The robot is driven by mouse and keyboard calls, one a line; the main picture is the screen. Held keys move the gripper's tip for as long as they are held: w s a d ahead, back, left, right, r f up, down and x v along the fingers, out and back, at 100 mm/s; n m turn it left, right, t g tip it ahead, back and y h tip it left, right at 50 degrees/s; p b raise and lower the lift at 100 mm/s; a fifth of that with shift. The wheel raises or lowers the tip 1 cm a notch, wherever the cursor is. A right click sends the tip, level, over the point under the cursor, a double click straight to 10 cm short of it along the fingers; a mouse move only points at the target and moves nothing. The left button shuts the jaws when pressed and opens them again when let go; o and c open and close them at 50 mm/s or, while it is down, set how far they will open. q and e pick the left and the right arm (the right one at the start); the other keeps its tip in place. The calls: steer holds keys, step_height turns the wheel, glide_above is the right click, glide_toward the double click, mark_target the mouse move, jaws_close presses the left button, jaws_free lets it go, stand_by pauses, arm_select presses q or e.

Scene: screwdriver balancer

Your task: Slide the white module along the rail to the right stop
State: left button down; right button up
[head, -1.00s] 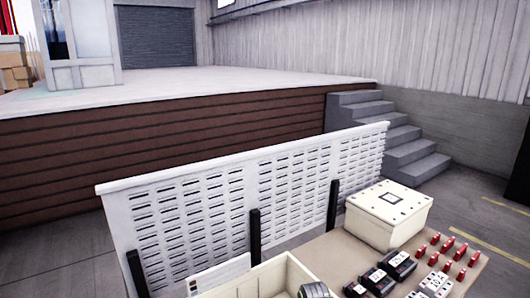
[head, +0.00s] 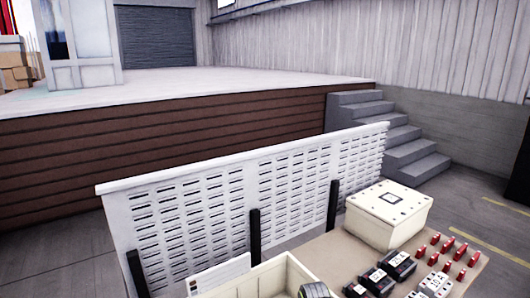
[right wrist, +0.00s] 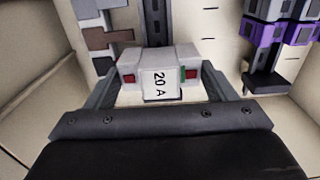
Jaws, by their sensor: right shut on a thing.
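The white module (right wrist: 160,72), labelled "20 A" with red parts on both sides, is in the right wrist view. My right gripper (right wrist: 158,95) is shut on it, with one grey finger on each side. A grey rail strip (right wrist: 186,22) runs up from behind the module; the part under the module is hidden. I cannot make out the right stop.
Purple-and-grey modules (right wrist: 270,38) sit on a strip at the right; brown pieces (right wrist: 108,38) are at the upper left. Beige walls (right wrist: 40,70) rise close beside the gripper. The head view shows an open cream box (head: 262,277), black devices (head: 388,268), red parts (head: 448,245) and a closed box (head: 390,215).

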steer(key=shift+w+d, duration=0.3)
steer(key=shift+d, duration=0.15)
stand_by(0.9)
steer(key=o, duration=1)
steer(key=shift+s+a+p, duration=0.1)
steer(key=shift+a+p, duration=0.05)
steer(key=shift+p, duration=0.25)
steer(key=shift+r, duration=0.2)
steer(key=shift+r+p, duration=0.85)
steer(key=shift+p, duration=0.25)
